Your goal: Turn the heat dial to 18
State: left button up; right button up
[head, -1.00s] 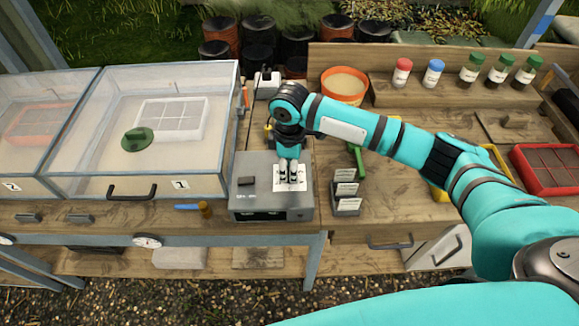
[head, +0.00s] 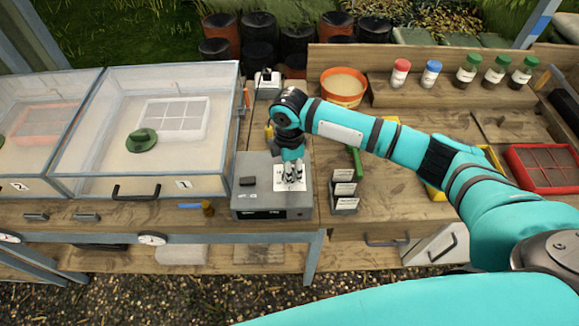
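A grey control box (head: 243,202) stands on the wooden bench in the head view, just right of the clear propagator marked 1. It has a dark switch (head: 247,181) on its top left and a dark display strip (head: 262,214) on its front, too small to read. A white scale card (head: 281,184) lies on its top right. My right gripper (head: 293,178) points down over this card, its fingertips at or just above it. The heat dial is hidden under the fingers. I cannot tell whether they grip it. My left gripper is not in view.
Clear propagator 1 (head: 100,168) with a front handle stands close left of the box. A small card holder (head: 345,190) stands close right. Behind are an orange pot (head: 343,85) and several capped bottles. A red tray (head: 548,168) lies far right.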

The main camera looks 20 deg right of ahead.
jog(key=o, duration=0.4)
jog(key=shift+o, duration=0.2)
notch_tip(320, 180, up, 12)
dwell(0.6)
